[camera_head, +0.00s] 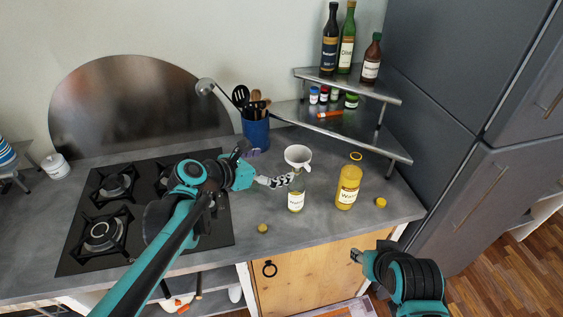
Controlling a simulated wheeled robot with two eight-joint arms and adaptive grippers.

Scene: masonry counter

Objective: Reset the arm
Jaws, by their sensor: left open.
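My left arm reaches in from the left over the stove. I cannot tell whether the fingers touch either one. My right arm is at the lower right, in front of the counter. Its end (357,256) is small and partly hidden, so its jaw state is unclear.
A yellow labelled bottle (348,186) stands right of the funnel. A yellow cap (381,202) and a brownish cap (262,228) lie on the counter. A blue utensil holder (256,133), a corner shelf (388,147) with bottles and jars, and the stove (80,245) surround the space.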

